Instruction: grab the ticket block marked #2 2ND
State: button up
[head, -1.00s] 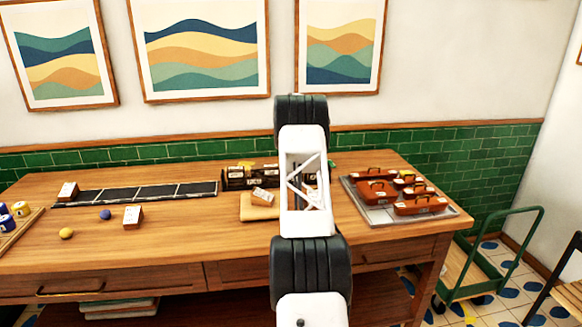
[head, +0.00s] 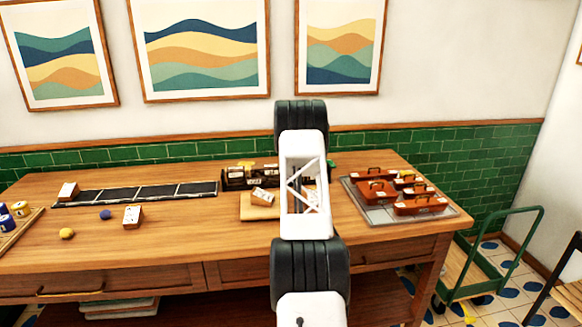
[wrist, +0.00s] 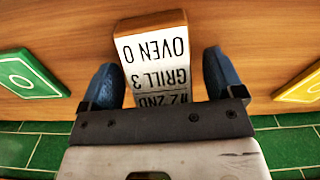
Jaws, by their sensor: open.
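The ticket block marked #2 2ND (wrist: 153,45) shows in the wrist view, its text upside down: #2 2ND, GRILL 3, OVEN 0. It has a white face and a wooden-brown edge. My gripper (wrist: 160,85) is open, with one blue-grey finger on each side of the block's lower part. A gap shows beside each finger, narrower on the left. Part of the block is hidden under the gripper's dark bar. In the head view my arm hides the gripper and I cannot make out this block.
A green plaque (wrist: 30,85) and a yellow plaque (wrist: 302,86) flank the block. Other ticket blocks stand on the strip (head: 68,190), the table (head: 132,216) and a wooden board (head: 262,197). A dark rack (head: 238,179) is left of my arm; a tray (head: 368,213) of brown cases is right.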

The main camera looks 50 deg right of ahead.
jog(key=shift+c, duration=0.4)
jog(key=c, duration=1)
jog(key=shift+r, duration=0.15)
jog(key=shift+r, duration=4.9)
